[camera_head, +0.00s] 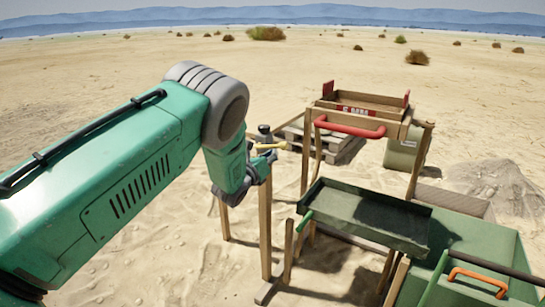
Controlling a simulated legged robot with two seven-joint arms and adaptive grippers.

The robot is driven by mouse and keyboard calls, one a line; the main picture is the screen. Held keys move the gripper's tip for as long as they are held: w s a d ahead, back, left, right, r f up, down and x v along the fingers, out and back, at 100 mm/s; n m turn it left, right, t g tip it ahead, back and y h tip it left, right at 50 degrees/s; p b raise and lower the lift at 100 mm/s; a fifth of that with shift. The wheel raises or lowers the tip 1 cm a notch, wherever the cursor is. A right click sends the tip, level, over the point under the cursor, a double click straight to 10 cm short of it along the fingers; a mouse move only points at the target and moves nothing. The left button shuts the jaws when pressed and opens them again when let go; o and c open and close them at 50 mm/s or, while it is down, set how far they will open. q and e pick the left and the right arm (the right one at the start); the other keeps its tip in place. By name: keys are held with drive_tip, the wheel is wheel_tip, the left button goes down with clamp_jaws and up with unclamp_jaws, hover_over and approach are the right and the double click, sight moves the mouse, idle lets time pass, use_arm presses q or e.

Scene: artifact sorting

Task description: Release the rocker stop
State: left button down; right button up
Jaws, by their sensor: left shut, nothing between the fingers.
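My left arm comes in from the left, and its gripper (267,157) is small and partly hidden behind the wrist. It is shut, with nothing seen held, close to a short yellow bar (271,146) near the top of a wooden post (265,225). I cannot tell whether the gripper touches the bar. I cannot tell which part is the rocker stop. A wooden sieve box (362,105) with a red handle (349,127) stands on posts to the right. A green tray (365,213) with a green handle (305,221) sits below and nearer. My right gripper is out of view.
A large green bin (480,238) with an orange handle (478,281) fills the lower right. A pallet (340,147), a greenish drum (400,154) and a sand heap (495,184) are behind. Open sand (150,265) lies below my arm.

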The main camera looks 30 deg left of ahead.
use_arm(q)
drive_tip(key=shift+r, duration=0.2)
drive_tip(key=shift+a+r+n+p, duration=0.25)
drive_tip(key=shift+r+n+p, duration=0.75)
drive_tip(key=shift+n, duration=0.6)
drive_tip(key=a+r+n+p, duration=0.4)
drive_tip(key=a+n, duration=0.1)
drive_tip(key=n, duration=0.5)
drive_tip(key=shift+w+a+r+y, duration=0.15)
drive_tip(key=shift+a+r+y, duration=0.1)
drive_tip(key=shift+r+y, duration=0.15)
